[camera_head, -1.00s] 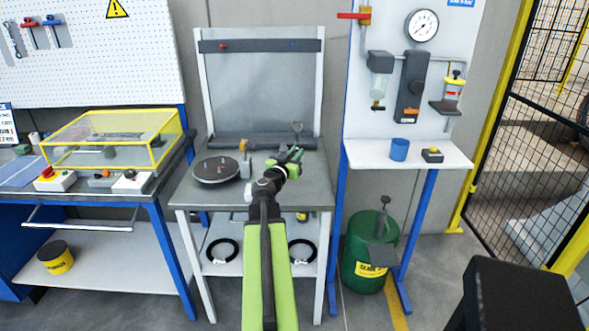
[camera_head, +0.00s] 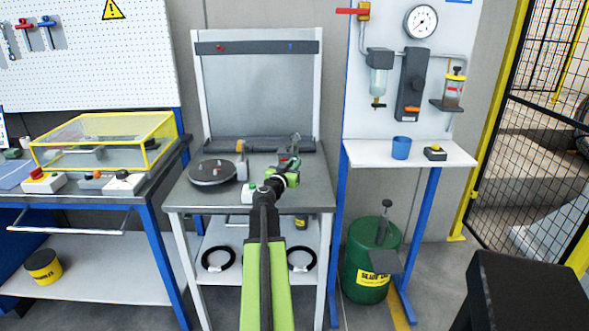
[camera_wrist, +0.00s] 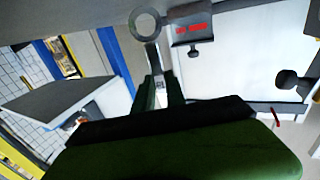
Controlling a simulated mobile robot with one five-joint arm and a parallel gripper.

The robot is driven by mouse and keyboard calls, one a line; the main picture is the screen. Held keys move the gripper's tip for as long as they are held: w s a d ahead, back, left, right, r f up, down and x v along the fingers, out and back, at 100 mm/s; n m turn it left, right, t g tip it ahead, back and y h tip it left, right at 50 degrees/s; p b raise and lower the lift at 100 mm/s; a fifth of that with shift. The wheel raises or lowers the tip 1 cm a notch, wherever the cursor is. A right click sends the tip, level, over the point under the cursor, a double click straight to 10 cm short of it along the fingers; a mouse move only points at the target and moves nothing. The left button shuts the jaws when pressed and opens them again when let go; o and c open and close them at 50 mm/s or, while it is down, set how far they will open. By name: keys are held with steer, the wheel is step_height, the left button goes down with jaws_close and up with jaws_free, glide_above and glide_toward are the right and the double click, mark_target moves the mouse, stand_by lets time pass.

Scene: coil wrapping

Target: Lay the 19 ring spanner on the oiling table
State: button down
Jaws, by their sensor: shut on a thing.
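A grey ring spanner is held in my gripper; in the wrist view its ring end (camera_wrist: 145,22) and shank (camera_wrist: 153,58) stick out beyond the fingers. My gripper (camera_wrist: 160,92) is shut on the shank. In the head view the gripper (camera_head: 289,168) is above the right part of the grey middle table (camera_head: 240,196), with the spanner (camera_head: 296,142) small and dark beyond it. No size mark is readable on it. A white shelf table (camera_head: 370,155) stands to the right, below a gauge and oil bottles. No label shows which table is the oiling table.
A dark round turntable (camera_head: 212,172) stands left on the middle table. A blue cup (camera_head: 401,148) and a small button box (camera_head: 435,153) are on the white shelf, whose left part is bare. A green drum (camera_head: 368,262) stands below. A yellow-framed clear box (camera_head: 105,143) is left.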

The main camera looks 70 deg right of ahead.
steer(key=shift+f, duration=0.25)
steer(key=c, duration=1.4)
jaws_free()
steer(key=shift+r, duration=0.1)
steer(key=shift+o, duration=0.2)
